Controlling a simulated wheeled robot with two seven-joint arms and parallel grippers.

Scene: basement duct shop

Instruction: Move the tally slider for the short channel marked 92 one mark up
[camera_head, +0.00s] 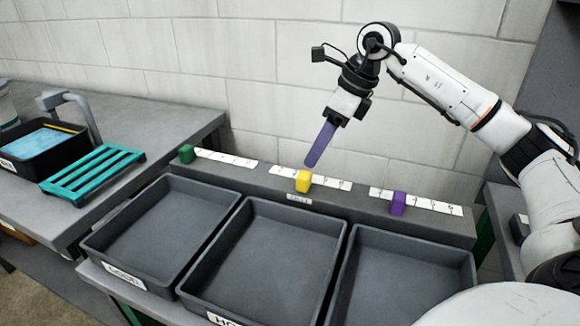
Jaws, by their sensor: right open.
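A grey tally rail (265,185) runs behind the trays and carries three sliders on white marked strips. The green slider (187,153) sits at the left end of its strip (225,158). The yellow slider (303,181) is near the middle of its strip (334,183). The purple slider (398,204) is part-way along its strip (440,207). The strip numbers are too small to read, and I see no legible 92. My right gripper (316,155) is open, its purple fingers seen edge-on, pointing down above the yellow slider and apart from it. My left gripper is not in view.
Three empty grey trays, left (160,235), middle (266,262) and right (400,280), stand before the rail. A teal rack (92,175) and a black bin (42,150) with blue contents are on the left bench. A block wall (240,80) stands behind.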

